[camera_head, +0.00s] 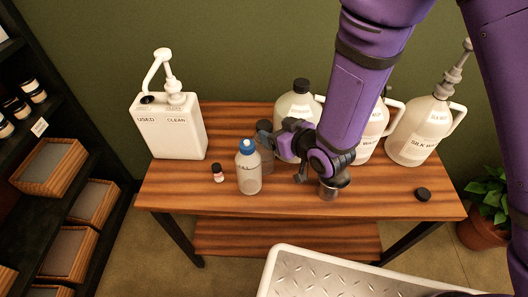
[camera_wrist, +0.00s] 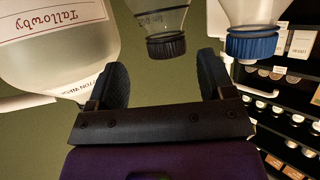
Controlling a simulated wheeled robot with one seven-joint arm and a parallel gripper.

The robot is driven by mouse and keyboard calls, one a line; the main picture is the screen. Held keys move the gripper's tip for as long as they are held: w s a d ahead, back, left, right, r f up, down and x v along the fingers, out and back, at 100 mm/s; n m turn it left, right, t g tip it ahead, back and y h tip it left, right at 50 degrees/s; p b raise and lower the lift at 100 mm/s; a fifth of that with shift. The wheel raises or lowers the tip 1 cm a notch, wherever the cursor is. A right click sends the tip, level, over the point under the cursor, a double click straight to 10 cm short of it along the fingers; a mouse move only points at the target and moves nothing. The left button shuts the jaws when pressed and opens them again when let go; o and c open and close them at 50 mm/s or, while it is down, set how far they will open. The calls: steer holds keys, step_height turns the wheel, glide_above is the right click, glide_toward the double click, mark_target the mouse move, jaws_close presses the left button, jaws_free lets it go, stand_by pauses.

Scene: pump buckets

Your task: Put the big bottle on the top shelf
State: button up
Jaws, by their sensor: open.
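A big pale bottle with a dark cap (camera_head: 300,112) and a side handle stands at the back of the wooden table, partly hidden by my arm. A big labelled bottle (camera_wrist: 60,45) fills the left of the wrist view, which appears upside down. My gripper (camera_head: 279,138) is open and points left over the table, in front of the big bottle. In the wrist view, a clear bottle with a dark cap (camera_wrist: 166,44) appears between and beyond the fingers, and I cannot see any contact. A smaller bottle with a blue cap (camera_head: 249,172) stands at the front left of my gripper.
A white pump container (camera_head: 170,130) stands on the table's left. Large jugs (camera_head: 415,130) stand at the back right. A small vial (camera_head: 218,173), a small jar (camera_head: 328,188) and a black cap (camera_head: 423,194) are near the front. A dark shelf unit (camera_head: 100,150) with baskets is at left.

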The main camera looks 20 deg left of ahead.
mark_target(267, 127)
steer(key=shift+s+a+x, duration=0.15)
steer(key=shift+x, duration=1.15)
steer(key=shift+s+a+x, duration=0.1)
steer(key=shift+x, duration=1.15)
steer(key=shift+r, duration=0.15)
steer(key=c, duration=1.3)
steer(key=shift+r, duration=0.15)
